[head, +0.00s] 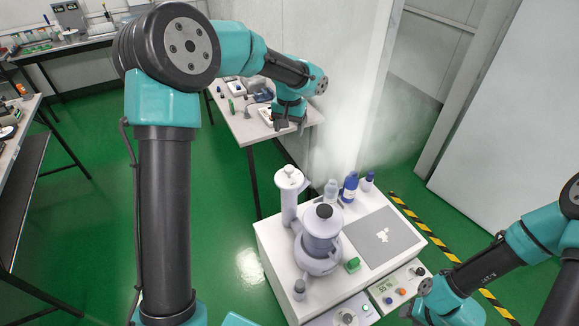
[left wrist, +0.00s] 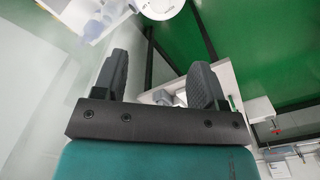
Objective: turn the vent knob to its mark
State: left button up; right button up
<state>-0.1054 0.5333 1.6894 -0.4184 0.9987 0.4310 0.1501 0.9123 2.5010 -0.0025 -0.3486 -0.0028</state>
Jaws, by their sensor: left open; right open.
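A white cabinet (head: 268,240) carries a lilac round-bodied vessel (head: 318,245) with a black knob (head: 324,211) on top. A green knob (head: 352,265) sits low beside it. The front panels have small orange (head: 401,291) and dark (head: 420,271) knobs. I cannot tell which is the vent knob, and no mark is readable. My left gripper (head: 290,124) is over the far white table, away from the cabinet. In the left wrist view its two dark fingers (left wrist: 158,75) are apart with nothing between them. My right wrist is at the lower right; its fingers are not visible.
A tall white cylinder (head: 289,200) and blue-and-white bottles (head: 349,187) stand on the cabinet beside a grey plate (head: 368,248). The far table (head: 250,130) holds small devices. A wall and striped floor tape are on the right. Green floor is clear left of the cabinet.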

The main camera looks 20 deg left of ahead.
aim_at(289, 168)
pick_arm(q)
notch_tip(289, 168, down, 17)
jog(key=shift+f, duration=0.1)
dwell(0.6)
jog(key=c, duration=0.9)
